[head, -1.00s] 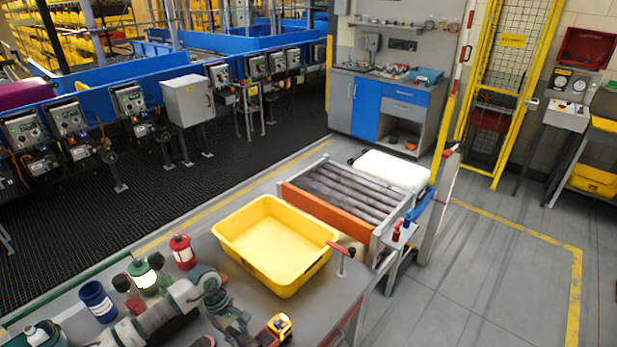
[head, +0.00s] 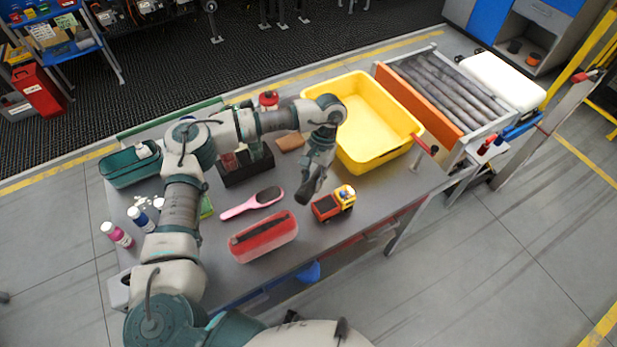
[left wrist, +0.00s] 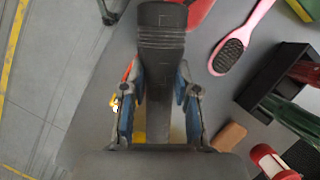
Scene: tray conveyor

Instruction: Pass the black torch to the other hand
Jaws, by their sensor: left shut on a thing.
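The black torch (left wrist: 162,35) is a dark cylinder with a ribbed band in the left wrist view, held between the two fingers of my left gripper (left wrist: 158,98). In the head view my left gripper (head: 320,160) reaches over the table and points down and toward me. The dark end of the torch (head: 309,190) shows below it, between the hairbrush and the toy truck. The fingers hide part of the torch. My right gripper does not show clearly in either view.
The grey table (head: 225,245) bears a pink hairbrush (head: 255,203), a red case (head: 263,237), a toy truck (head: 333,204), a black holder (head: 245,170) and a yellow bin (head: 375,155). Bottles (head: 117,234) and a green tray (head: 130,165) are at the left. A roller conveyor (head: 445,95) adjoins at right.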

